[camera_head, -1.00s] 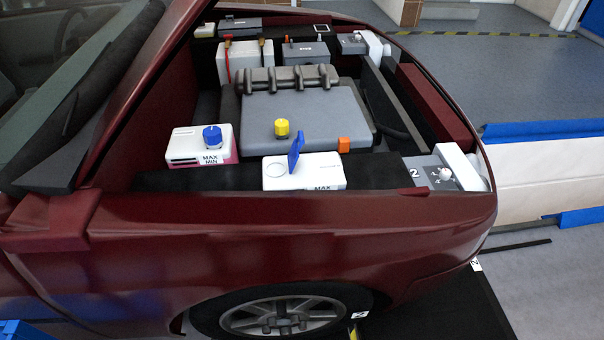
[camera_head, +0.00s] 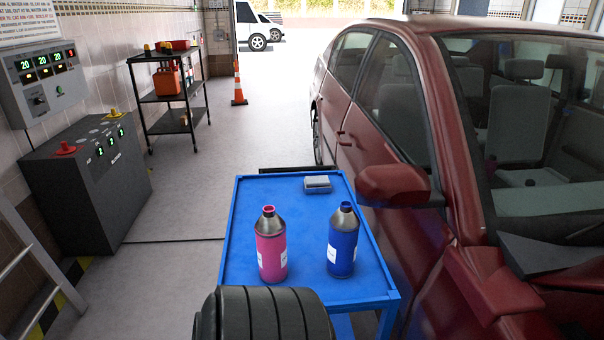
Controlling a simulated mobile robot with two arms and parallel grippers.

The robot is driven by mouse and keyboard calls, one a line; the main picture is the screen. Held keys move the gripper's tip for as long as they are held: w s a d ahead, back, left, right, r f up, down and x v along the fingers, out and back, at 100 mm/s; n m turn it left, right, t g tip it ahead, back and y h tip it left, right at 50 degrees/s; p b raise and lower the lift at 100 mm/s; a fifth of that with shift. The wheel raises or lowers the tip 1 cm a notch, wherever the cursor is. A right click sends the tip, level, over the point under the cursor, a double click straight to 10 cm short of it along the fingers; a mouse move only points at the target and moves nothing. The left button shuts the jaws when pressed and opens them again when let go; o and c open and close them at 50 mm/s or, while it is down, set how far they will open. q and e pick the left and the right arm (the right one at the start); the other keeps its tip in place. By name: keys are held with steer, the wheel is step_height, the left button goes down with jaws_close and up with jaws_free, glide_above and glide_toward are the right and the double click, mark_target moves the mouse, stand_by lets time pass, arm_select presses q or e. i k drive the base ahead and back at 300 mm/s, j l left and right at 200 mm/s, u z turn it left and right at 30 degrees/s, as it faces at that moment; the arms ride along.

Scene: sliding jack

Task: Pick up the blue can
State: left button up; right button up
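The blue can (camera_head: 343,243) stands upright on a blue table (camera_head: 235,225), right of the middle of its near half. It has a white label and a bare metal shoulder with a blue cap. A pink can (camera_head: 270,246) stands upright to its left, a clear gap apart. Neither of my grippers shows in this view.
A dark ribbed object (camera_head: 262,316) covers the near-left front. Open floor (camera_head: 190,205) lies left.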

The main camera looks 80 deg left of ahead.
mark_target(345, 224)
steer(key=u, duration=2.1)
